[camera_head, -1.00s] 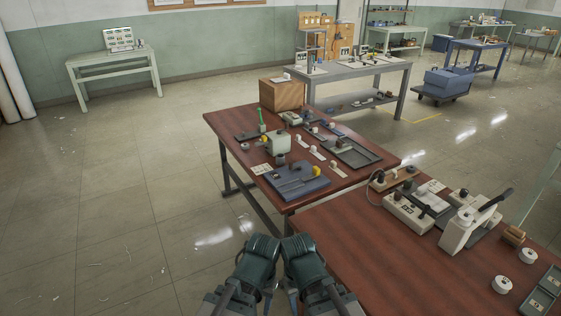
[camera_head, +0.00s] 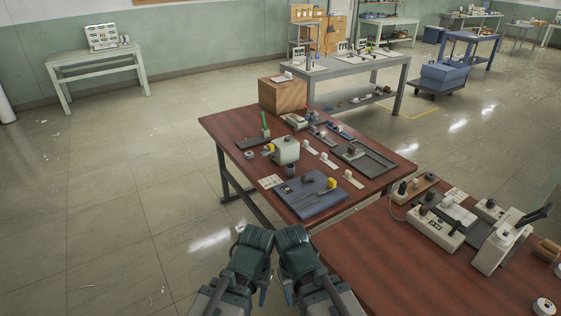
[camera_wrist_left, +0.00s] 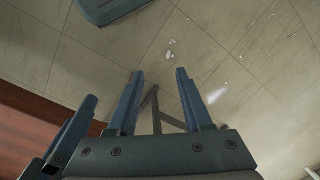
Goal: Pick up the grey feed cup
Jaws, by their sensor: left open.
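A small dark grey cup-like thing (camera_head: 291,169) stands at the foot of a cream machine (camera_head: 285,149) on the far red-brown table; it may be the grey feed cup, but it is too small to be sure. My left gripper (camera_head: 256,245) is low in the head view, short of that table.
The far table (camera_head: 224,128) also holds a blue-grey board (camera_head: 318,204), a dark tray (camera_head: 378,165) and a wooden box (camera_head: 283,96). A nearer red-brown table (camera_head: 385,265) with white devices is at right. Open floor lies to the left.

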